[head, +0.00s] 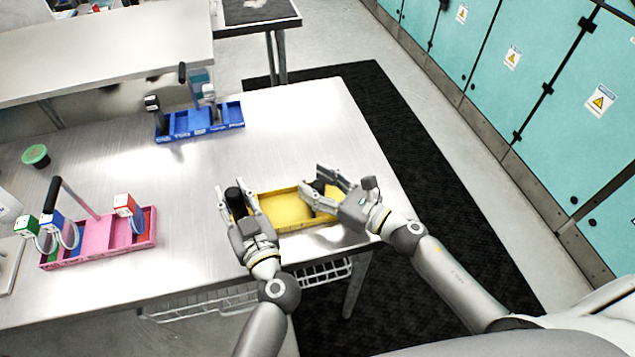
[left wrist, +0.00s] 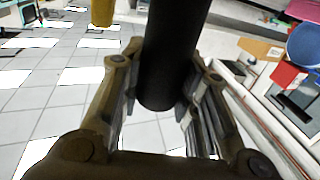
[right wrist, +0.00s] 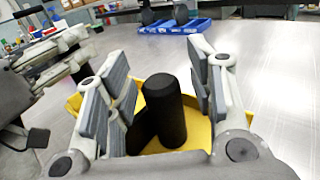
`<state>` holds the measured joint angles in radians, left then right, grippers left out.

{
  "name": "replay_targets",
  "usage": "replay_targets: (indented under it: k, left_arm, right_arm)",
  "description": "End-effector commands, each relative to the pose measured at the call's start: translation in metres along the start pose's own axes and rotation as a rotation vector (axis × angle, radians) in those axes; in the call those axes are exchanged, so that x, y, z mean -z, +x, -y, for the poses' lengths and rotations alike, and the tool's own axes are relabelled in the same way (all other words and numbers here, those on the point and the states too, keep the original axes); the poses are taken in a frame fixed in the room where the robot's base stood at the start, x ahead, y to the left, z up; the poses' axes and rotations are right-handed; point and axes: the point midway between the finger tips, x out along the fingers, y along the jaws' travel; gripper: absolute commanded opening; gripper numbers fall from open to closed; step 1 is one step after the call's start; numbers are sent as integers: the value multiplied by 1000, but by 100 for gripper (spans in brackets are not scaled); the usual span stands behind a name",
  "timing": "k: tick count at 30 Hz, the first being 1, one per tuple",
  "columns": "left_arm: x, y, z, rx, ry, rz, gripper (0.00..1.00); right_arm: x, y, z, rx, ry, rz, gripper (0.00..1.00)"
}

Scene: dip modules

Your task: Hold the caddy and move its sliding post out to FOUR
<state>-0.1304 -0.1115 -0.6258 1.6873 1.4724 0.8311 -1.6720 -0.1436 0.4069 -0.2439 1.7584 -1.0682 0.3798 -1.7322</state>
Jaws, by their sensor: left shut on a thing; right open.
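The yellow caddy (head: 285,208) lies near the table's front right edge, and part of it shows in the right wrist view (right wrist: 196,130). My left gripper (head: 234,191) is shut on the black handle (left wrist: 168,60) at the caddy's left end. My right gripper (head: 313,180) is open at the right end. In the right wrist view its fingers (right wrist: 161,85) stand on either side of a dark upright post (right wrist: 163,110), with gaps visible. The fingers partly hide the post in the head view. No FOUR marking can be read.
A blue caddy (head: 172,136) stands at the back, and a pink caddy (head: 108,228) with tagged parts stands at the left. A green round lid (head: 36,155) lies behind the pink one. The table (head: 270,130) is clear between the blue and yellow caddies.

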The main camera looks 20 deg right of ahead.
Motion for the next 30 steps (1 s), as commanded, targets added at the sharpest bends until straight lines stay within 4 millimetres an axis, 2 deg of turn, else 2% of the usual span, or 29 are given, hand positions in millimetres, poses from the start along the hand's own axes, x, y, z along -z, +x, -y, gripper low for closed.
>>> replay_targets:
  k: [8, 11, 21, 25, 30]
  left_arm:
    - [0, 0, 0, -1, 1, 0, 0]
    - [0, 0, 0, -2, 1, 0, 0]
    - [0, 0, -1, -2, 1, 1, 0]
    - [0, 0, -1, -2, 1, 1, 0]
    - [0, 0, -1, -2, 1, 0, 0]
  right_arm:
    - [1, -8, 0, 0, 2, -1, 49]
    - [1, -22, -1, 1, 4, -2, 49]
    - [1, -90, 0, 2, 3, -3, 49]
    - [1, -108, 0, 1, 2, -1, 49]
    - [0, -119, 0, 0, 1, 0, 49]
